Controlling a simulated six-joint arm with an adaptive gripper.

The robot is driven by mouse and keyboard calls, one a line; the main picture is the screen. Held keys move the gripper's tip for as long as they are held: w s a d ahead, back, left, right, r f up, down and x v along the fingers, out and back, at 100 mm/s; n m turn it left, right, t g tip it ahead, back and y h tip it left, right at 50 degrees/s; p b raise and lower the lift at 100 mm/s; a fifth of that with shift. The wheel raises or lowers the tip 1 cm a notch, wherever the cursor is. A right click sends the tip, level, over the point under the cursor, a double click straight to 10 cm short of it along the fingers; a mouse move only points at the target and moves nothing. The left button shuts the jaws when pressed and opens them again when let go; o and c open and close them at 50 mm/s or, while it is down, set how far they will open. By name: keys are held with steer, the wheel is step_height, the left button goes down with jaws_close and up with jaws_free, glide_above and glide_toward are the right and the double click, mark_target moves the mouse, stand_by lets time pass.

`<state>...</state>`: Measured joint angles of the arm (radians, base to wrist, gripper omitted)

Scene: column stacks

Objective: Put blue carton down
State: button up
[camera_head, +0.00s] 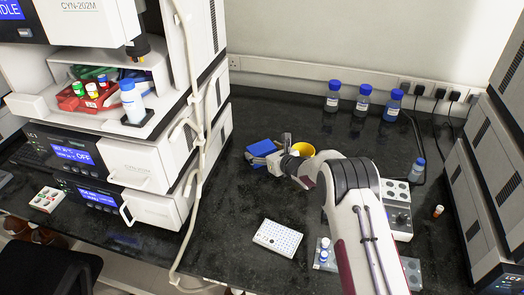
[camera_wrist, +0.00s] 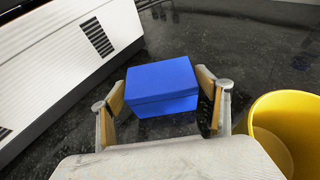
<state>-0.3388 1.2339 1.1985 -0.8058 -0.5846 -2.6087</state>
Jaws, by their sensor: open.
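The blue carton (camera_head: 261,148) is a small box with a lid, on the black bench beside the instrument stack in the head view. In the wrist view the blue carton (camera_wrist: 162,86) sits between the two fingers of my gripper (camera_wrist: 162,98). The fingers stand apart, one on each side of it. Dark bench shows beside the left finger; whether the right finger touches the carton I cannot tell. In the head view my gripper (camera_head: 278,152) is at the carton's right side. The carton looks upright; its underside is hidden.
A yellow container (camera_head: 303,149) stands close to the right of my gripper, also in the wrist view (camera_wrist: 290,125). The white instrument stack (camera_head: 215,110) rises at the left. A white well plate (camera_head: 278,238) lies in front. Blue-capped bottles (camera_head: 361,101) stand at the back.

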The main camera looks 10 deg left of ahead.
steer(key=shift+s+d+r, duration=0.25)
steer(key=shift+s+d, duration=0.2)
steer(key=shift+r, duration=3.55)
steer(key=shift+d, duration=0.1)
